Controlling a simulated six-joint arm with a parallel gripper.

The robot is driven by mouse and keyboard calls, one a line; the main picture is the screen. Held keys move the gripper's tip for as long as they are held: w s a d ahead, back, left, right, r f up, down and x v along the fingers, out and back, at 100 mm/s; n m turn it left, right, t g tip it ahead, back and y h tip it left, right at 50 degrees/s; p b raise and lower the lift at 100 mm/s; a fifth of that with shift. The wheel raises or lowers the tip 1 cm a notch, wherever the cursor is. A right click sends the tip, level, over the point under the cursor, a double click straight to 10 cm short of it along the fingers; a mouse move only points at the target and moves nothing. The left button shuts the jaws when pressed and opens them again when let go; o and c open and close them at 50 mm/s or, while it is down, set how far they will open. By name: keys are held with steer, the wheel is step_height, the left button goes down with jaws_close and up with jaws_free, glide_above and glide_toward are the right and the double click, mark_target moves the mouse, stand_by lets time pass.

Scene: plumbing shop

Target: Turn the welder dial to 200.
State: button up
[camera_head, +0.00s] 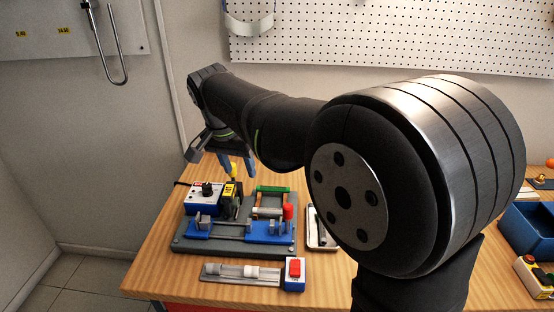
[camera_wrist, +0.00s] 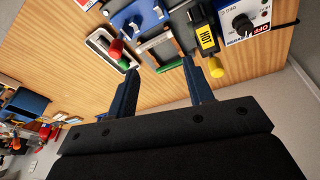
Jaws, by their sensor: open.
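The welder control box (camera_head: 203,203), blue with a light top, stands at the back left of the bench fixture. Its black dial (camera_head: 207,189) is on the top face. In the wrist view the box (camera_wrist: 238,8) is at the upper right, with its dial (camera_wrist: 242,24) beside a red OFF label; the pointer's setting is too small to read. My gripper (camera_head: 238,172) is above and behind the fixture, fingers pointing down. In the wrist view my gripper (camera_wrist: 159,67) is open and empty, with the dial to the right of both fingers.
A black tool with a yellow HOT label (camera_head: 229,190) stands right beside the box. A clear tube (camera_head: 240,273) and a red-button box (camera_head: 294,270) lie in front. The left bench edge is bare.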

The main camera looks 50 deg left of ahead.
mark_target(206, 185)
steer(key=s+a+r+m+t, duration=0.15)
steer(key=s+a, duration=0.25)
steer(key=a, duration=0.4)
steer(key=s+a+f+m, duration=0.1)
steer(key=s+a+m, duration=0.1)
steer(key=s+a, duration=0.45)
steer(key=shift+t, duration=0.25)
steer(key=x, duration=0.5)
steer(key=w+a+x, duration=0.1)
steer(key=x, duration=1.1)
steer(key=shift+w+a+r, duration=0.1)
steer(key=shift+w+a, duration=0.2)
steer(key=shift+w, duration=0.05)
steer(key=c, duration=1)
steer(key=shift+o, duration=0.2)
